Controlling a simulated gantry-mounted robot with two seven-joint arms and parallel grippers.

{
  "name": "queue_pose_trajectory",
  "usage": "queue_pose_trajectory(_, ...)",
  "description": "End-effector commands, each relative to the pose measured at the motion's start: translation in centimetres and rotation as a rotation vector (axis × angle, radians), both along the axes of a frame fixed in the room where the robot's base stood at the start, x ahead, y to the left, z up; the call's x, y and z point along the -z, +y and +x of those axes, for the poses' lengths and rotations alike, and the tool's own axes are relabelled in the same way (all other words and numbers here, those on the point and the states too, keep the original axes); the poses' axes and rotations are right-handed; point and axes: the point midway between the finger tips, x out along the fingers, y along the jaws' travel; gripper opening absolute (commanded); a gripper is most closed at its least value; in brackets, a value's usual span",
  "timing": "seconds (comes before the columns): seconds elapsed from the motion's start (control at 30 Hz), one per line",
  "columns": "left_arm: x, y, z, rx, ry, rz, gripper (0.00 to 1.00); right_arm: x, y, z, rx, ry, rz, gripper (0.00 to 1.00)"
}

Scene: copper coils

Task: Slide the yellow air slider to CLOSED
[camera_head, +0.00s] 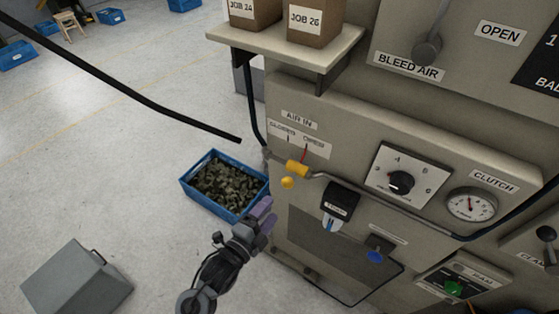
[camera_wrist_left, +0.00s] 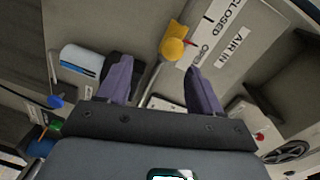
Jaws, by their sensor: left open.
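The yellow air slider (camera_head: 297,169) sits on a grey pipe on the machine's front, below the AIR IN plate (camera_head: 300,138). Its red pointer stands at the OPEN side of the plate, with CLOSED to its left. A round yellow knob (camera_head: 287,183) hangs below the slider. My left gripper (camera_head: 264,214) is open and empty, below and left of the slider, apart from it. In the left wrist view, the slider (camera_wrist_left: 173,49) lies beyond the gap between my purple fingertips (camera_wrist_left: 160,78). My right gripper is not in view.
A black-topped filter unit (camera_head: 340,198) and a blue knob (camera_head: 375,256) project right of the slider. A shelf with boxes (camera_head: 316,22) overhangs above. A blue crate of dark parts (camera_head: 187,183) stands on the floor behind my gripper. The floor at left is mostly clear.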

Motion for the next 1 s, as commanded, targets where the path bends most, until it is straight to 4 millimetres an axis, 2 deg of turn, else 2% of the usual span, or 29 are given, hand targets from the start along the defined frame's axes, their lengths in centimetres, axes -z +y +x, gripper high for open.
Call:
queue_pose_trajectory(0.03,0.5,-0.3,0.7,0.006,-0.02,0.0,0.65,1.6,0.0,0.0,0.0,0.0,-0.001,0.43)
queue_pose_trajectory(0.3,-1.8,-0.7,3.0,0.008,-0.09,-0.004,0.65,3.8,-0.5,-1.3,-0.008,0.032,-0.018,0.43)
queue_pose_trajectory(0.47,-2.1,-1.5,4.4,0.007,-0.094,-0.004,0.65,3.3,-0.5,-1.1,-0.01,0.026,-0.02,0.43)
queue_pose_trajectory(0.8,-2.1,-4.2,9.2,0.006,-0.092,-0.004,0.65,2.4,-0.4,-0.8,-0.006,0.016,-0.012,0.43)
queue_pose_trajectory(1.0,-2.0,-5.3,11.1,0.007,-0.091,-0.003,0.65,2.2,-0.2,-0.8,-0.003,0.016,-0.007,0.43)
